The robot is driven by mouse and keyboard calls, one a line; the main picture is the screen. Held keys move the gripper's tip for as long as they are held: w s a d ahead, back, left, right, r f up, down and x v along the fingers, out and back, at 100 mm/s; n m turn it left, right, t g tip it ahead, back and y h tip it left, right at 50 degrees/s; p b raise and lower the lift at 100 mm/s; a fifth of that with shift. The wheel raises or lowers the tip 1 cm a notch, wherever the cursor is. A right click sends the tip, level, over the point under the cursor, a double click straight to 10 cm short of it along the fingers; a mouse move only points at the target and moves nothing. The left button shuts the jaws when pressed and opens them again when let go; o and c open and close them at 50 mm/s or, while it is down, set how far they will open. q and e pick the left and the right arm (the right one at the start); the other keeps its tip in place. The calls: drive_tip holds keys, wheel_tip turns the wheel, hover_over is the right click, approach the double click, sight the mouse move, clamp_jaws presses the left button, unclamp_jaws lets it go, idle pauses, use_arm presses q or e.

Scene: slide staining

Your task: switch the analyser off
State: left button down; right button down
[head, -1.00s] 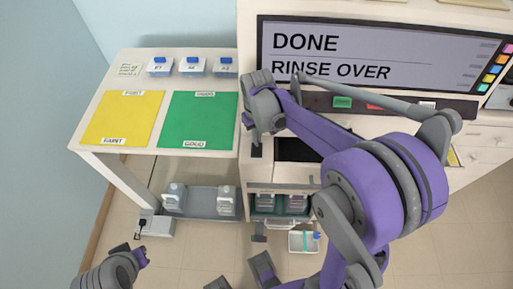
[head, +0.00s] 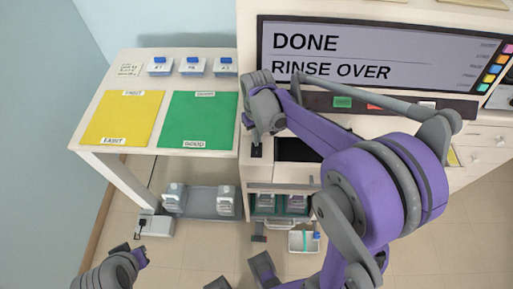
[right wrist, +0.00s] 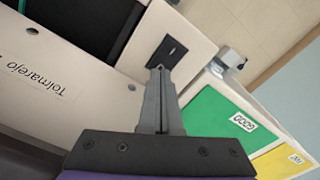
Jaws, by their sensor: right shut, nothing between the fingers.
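The analyser (head: 460,20) is a large cream machine whose lit display (head: 380,50) reads DONE, RINSE OVER. A small black switch plate (head: 256,149) sits on its front left corner; the same switch plate shows in the right wrist view (right wrist: 167,53). My right gripper (head: 248,121) is shut and empty, over that corner. In the right wrist view its fingertips (right wrist: 158,70) overlap the lower edge of the switch plate; whether they touch it I cannot tell. A part of my left arm is at the bottom left in the head view; its jaw state is unclear.
Left of the analyser, a side table (head: 80,146) holds a yellow mat (head: 122,118), a green mat (head: 197,120) and blue-topped containers (head: 192,66). Below are a grey tray (head: 203,204) and a white dish (head: 304,243). Green and red buttons (head: 342,102) lie under the display.

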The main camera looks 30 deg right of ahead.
drive_tip(key=shift+f+b, duration=0.65)
drive_tip(key=shift+f, duration=0.3)
idle(0.3)
drive_tip(key=shift+r+p, duration=2.4)
drive_tip(key=shift+r, duration=1.2)
drive_tip(key=s+a+r+t, duration=0.1)
drive_tip(key=s+a+t, duration=0.1)
drive_tip(key=s, duration=0.5)
drive_tip(key=s+a+r+t+p, duration=0.1)
drive_tip(key=s+a+r+t, duration=0.1)
drive_tip(key=s, duration=0.6)
drive_tip(key=a+t, duration=0.1)
drive_tip(key=a, duration=0.1)
drive_tip(key=shift+s+a, duration=0.3)
drive_tip(key=shift+a, duration=0.05)
